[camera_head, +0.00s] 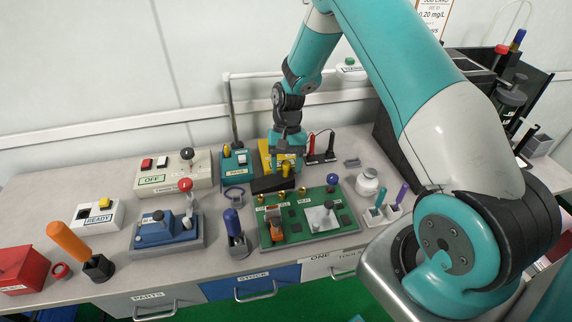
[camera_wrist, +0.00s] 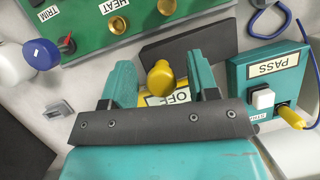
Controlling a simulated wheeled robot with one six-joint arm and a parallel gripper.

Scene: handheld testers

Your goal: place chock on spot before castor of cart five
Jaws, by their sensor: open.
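I cannot make out a chock, a castor or a cart five in either view; a workbench with handheld testers shows instead. My gripper (camera_head: 285,166) hangs over a yellow box (camera_head: 264,150) at the back middle of the bench. In the wrist view my gripper (camera_wrist: 160,76) has its two teal fingers apart, one on each side of a yellow knob (camera_wrist: 161,79). An OFF label lies beside the knob. I cannot tell whether the fingers touch the knob. A dark panel (camera_wrist: 185,47) lies next to it, also partly seen in the head view below my gripper.
A green board (camera_head: 268,238) with HEAT and TRIM labels stands in front. A teal PASS box (camera_head: 234,164) is beside my gripper. A white jar (camera_head: 367,184), a blue device (camera_head: 160,234) and an orange-handled tool (camera_head: 70,242) stand around. Little bench is clear between them.

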